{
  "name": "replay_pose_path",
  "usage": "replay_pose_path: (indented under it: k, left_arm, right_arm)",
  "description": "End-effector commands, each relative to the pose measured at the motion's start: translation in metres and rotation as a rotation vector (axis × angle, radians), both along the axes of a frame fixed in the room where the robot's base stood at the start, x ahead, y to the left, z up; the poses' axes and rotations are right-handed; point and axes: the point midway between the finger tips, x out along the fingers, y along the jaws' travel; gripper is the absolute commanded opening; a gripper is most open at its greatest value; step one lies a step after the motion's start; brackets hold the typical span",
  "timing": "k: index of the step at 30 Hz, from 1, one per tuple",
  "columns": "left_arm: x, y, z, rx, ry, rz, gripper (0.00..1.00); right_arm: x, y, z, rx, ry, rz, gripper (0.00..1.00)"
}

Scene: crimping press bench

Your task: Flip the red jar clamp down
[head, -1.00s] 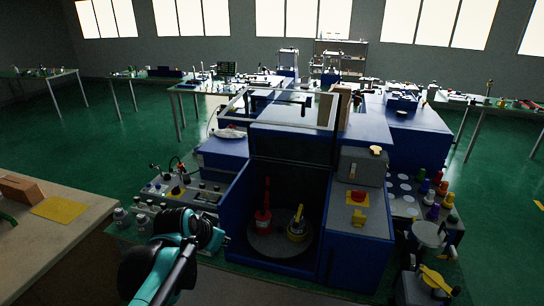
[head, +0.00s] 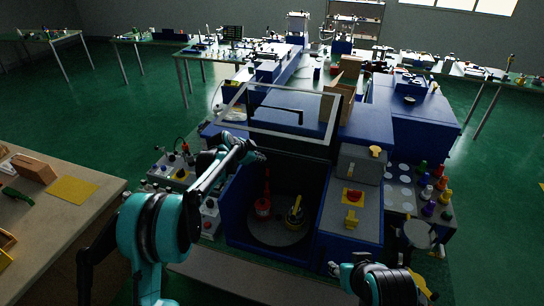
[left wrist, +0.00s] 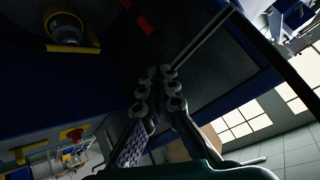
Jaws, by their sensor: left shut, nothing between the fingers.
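The red jar clamp (head: 263,204) stands inside the open blue press chamber, on the left of the round plate (head: 270,236). Its red handle points up. In the left wrist view a narrow red piece (left wrist: 138,14) shows near the top, beyond the fingers. My left gripper (head: 258,157) is at the chamber's upper left edge, above and apart from the red clamp. It is shut and empty, and its fingertips also show in the left wrist view (left wrist: 161,75). Part of my right arm shows at the bottom right; its fingers are not clear.
A yellow clamp (head: 295,215) stands right of the red one; it also shows in the left wrist view (left wrist: 65,30). The raised clear-framed lid (head: 285,130) is above the chamber. A yellow-red button (head: 353,196) sits on the blue housing at right.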

Motion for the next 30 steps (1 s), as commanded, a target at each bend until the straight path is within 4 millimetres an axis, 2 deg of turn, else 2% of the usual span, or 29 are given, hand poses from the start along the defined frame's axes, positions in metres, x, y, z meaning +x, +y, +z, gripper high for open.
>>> replay_pose_path:
  k: [10,14,24,30]
  left_arm:
    - [0.001,-0.001,-0.002,0.0,-0.001,-0.002,0.0]
    - [0.006,-0.004,-0.008,0.001,-0.001,-0.003,0.0]
    - [0.04,-0.03,-0.049,0.002,-0.001,-0.002,0.0]
    - [0.054,-0.04,-0.066,0.0,-0.001,-0.002,0.0]
  right_arm:
    - [0.0,0.0,0.0,0.0,0.0,0.0,0.4]
    - [0.0,0.0,-0.001,0.0,0.0,0.0,0.4]
    - [0.0,0.0,-0.005,0.0,0.0,0.0,0.4]
    - [0.0,0.0,-0.006,0.0,0.0,0.0,0.4]
